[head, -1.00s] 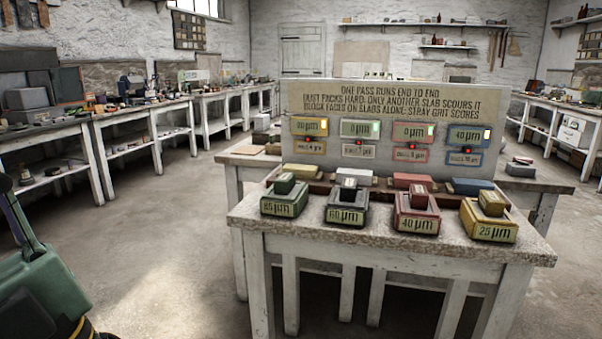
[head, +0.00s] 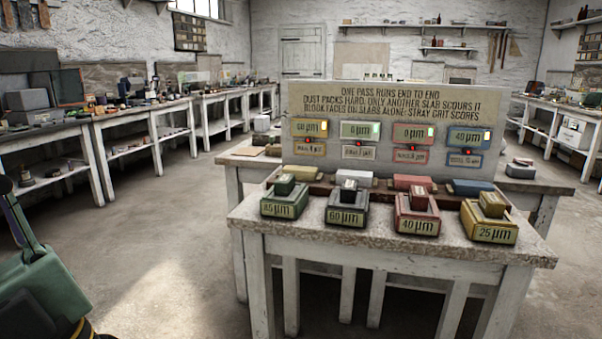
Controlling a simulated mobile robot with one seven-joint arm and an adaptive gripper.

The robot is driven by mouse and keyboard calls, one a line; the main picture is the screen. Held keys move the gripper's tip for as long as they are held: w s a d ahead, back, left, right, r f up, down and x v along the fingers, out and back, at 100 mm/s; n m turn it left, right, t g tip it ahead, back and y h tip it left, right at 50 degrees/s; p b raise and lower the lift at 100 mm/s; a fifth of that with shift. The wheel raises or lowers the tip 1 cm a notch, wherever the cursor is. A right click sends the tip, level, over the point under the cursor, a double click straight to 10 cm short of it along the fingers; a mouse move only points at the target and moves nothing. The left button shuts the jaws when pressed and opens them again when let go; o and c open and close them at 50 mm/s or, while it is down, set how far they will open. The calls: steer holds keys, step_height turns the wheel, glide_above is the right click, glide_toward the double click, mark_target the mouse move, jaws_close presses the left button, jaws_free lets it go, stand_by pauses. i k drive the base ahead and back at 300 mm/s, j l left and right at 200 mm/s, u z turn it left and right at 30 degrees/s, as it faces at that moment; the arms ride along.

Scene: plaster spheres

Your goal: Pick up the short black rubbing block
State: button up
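A black block (head: 346,214) labelled 60 µm stands on the stone-topped table, second from the left in the front row. A smaller dark block with a pale top face (head: 349,190) sits upright on it. A green block (head: 284,205) labelled 85 µm is on its left, a red block (head: 417,222) labelled 40 µm on its right, and a yellow block (head: 489,230) labelled 25 µm at the far right. Each carries a smaller block. My gripper is not in view; only a green part of my arm shows at the lower left.
Behind the front row lie yellow, pale, red and blue blocks (head: 472,187). A lettered panel (head: 400,100) with several small displays stands behind them. Cluttered benches (head: 205,97) line the walls. The floor (head: 165,240) left of the table (head: 380,241) is clear.

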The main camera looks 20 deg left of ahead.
mark_target(349, 189)
steer(key=i+j, duration=0.2)
steer(key=i, duration=0.3)
steer(key=i+j, duration=0.25)
steer(key=i, duration=0.25)
